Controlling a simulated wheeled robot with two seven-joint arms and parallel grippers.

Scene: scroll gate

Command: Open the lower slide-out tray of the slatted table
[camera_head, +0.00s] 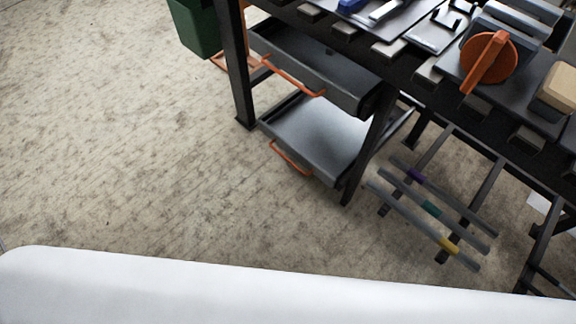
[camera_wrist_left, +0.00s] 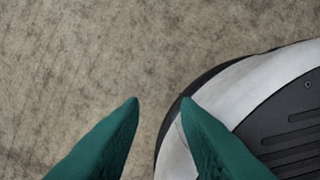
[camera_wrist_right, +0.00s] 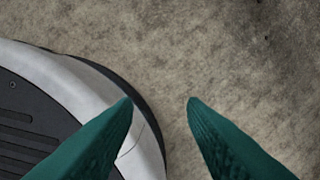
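The slatted table (camera_head: 345,40) stands at the upper right in the head view, dark with metal slats. Under its left end are two grey trays, one above the other. The upper tray (camera_head: 335,80) has an orange handle (camera_head: 292,76). The lower tray (camera_head: 318,138) has an orange handle (camera_head: 290,158) at its front left; a table leg hides part of its right side. My right gripper (camera_wrist_right: 159,100) is also open and empty over floor. Neither gripper shows in the head view.
A green bin (camera_head: 195,28) hangs left of the table. Tools and an orange round part (camera_head: 488,60) lie on top. A low rack of bars (camera_head: 430,208) stands right of the trays. The floor (camera_head: 130,150) left of the trays is clear.

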